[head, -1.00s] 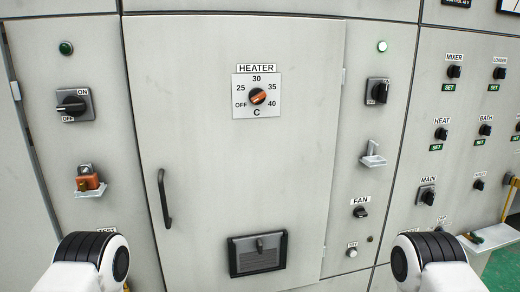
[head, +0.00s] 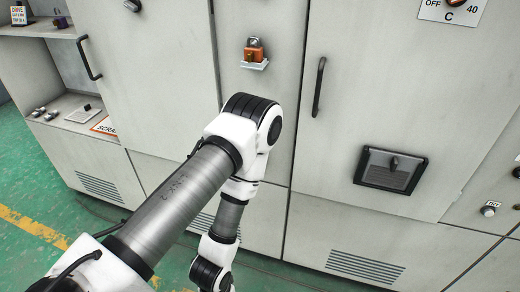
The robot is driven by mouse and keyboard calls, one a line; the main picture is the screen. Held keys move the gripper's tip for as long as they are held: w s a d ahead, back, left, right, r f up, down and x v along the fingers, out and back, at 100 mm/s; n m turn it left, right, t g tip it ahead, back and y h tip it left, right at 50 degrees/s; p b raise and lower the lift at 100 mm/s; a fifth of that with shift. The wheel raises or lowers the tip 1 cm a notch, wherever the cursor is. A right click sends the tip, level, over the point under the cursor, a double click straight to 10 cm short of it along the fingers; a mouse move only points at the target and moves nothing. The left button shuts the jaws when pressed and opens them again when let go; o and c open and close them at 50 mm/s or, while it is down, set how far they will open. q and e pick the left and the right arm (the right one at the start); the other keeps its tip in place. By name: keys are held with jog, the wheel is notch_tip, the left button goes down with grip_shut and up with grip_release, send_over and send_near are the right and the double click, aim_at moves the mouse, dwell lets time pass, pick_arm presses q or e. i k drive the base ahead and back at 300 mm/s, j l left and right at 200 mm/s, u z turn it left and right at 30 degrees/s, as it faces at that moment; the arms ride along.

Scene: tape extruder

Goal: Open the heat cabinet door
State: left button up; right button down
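The heat cabinet door (head: 403,75) is a light grey panel at the right in the head view. It is closed, flush with its frame. Its black vertical handle (head: 319,87) is near its left edge. A dark vent or latch panel (head: 391,169) is low on the door. The heater dial (head: 455,3) is cut off at the top right. My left arm reaches in from the lower left and bends down in front of the cabinets, left of the handle and apart from it. Neither of my grippers shows.
An orange padlock-like item (head: 254,54) sits on a small bracket on the panel left of the door. Another cabinet door with a black handle (head: 89,58) and open shelves (head: 80,118) stand further left. Green floor (head: 30,190) is free at the lower left.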

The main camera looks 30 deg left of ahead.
aim_at(154, 67)
jog(key=u, duration=1.75)
